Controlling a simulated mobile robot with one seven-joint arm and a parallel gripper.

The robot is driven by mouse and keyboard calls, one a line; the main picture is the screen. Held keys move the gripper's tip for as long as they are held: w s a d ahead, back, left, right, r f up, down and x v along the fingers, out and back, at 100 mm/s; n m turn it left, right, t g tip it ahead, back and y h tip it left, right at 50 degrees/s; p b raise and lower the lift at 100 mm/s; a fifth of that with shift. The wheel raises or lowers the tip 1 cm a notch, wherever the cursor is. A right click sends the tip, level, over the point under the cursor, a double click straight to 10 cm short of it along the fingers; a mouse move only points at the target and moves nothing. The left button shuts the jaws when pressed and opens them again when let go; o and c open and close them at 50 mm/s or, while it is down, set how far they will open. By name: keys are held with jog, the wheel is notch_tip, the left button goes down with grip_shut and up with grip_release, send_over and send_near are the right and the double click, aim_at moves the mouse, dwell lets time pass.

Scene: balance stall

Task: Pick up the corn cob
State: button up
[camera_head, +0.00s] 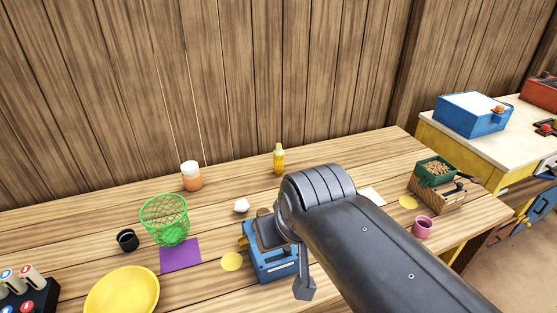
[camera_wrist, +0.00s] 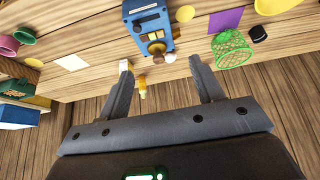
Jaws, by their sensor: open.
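I cannot make out a clear corn cob. In the wrist view, a small pale yellow and white piece (camera_wrist: 124,66) shows beside the left fingertip; it may be the cob, but it is too small to tell. In the head view my arm covers that part of the table. A yellow bottle-like thing (camera_head: 279,160) stands near the wall; it seems to be the yellow thing (camera_wrist: 142,86) between the fingers in the wrist view. My gripper (camera_wrist: 160,62) is open and empty, above the back of the table.
A blue device (camera_head: 272,262) stands below my gripper, with a white lump (camera_head: 241,205) beside it. A green mesh basket (camera_head: 164,219), orange jar (camera_head: 191,178), black cup (camera_head: 127,240) and yellow plate (camera_head: 122,292) lie left. A pink cup (camera_head: 422,227) and wooden box (camera_head: 437,197) stand right.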

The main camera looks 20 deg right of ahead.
jog(key=w+d+r, duration=0.2)
jog(key=w+r, duration=0.3)
jog(key=w, duration=0.6)
jog(key=m+g+h, duration=0.1)
jog(key=m, duration=0.3)
send_over(279, 148)
jog(key=s+a, duration=0.1)
jog(key=s, duration=0.2)
notch_tip(279, 148, down, 17)
jog(key=x, duration=1)
jog(key=shift+w+d+f, duration=0.1)
jog(key=shift+d+f, duration=0.05)
jog(key=shift+d, duration=0.05)
jog(key=shift+c, duration=0.2)
jog(key=c, duration=1)
